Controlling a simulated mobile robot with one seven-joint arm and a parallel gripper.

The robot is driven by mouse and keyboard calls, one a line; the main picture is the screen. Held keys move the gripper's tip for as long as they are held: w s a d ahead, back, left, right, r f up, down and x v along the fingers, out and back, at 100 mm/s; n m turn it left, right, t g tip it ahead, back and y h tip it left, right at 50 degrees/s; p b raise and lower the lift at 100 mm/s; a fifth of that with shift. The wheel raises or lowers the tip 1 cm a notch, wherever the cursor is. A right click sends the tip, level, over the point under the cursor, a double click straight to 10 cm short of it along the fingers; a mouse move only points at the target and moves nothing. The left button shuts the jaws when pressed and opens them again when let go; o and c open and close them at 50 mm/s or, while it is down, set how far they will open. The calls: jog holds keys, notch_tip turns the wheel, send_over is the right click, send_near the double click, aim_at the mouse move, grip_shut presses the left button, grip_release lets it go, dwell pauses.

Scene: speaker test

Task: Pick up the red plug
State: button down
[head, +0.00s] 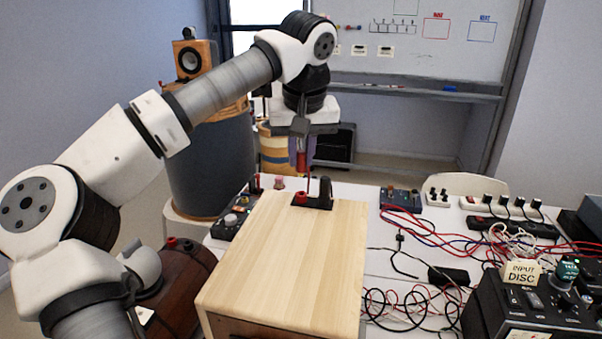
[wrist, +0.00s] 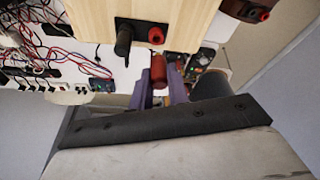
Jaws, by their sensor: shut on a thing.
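The red plug (head: 301,161) hangs below my gripper (head: 299,148), above the far edge of the wooden box. In the wrist view the red plug (wrist: 158,70) sits between the purple fingers of my gripper (wrist: 161,84), which is shut on it. A thin red line shows below the plug in the head view. The wooden box (head: 285,255) has a black terminal plate (head: 312,204) with a red socket (head: 299,198) and an upright black plug (head: 325,188). The held plug is apart from the plate. My arm hides part of the background.
The white table right of the box holds tangled cables (head: 405,300), a blue box (head: 400,197) and a black power strip (head: 512,228). A device labelled INPUT DISC (head: 530,305) stands at the front right. The box top is mostly bare.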

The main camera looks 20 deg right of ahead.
aim_at(301, 151)
notch_tip(301, 151, up, 15)
jog(key=p, duration=0.3)
jog(key=shift+f, duration=0.1)
dwell(0.4)
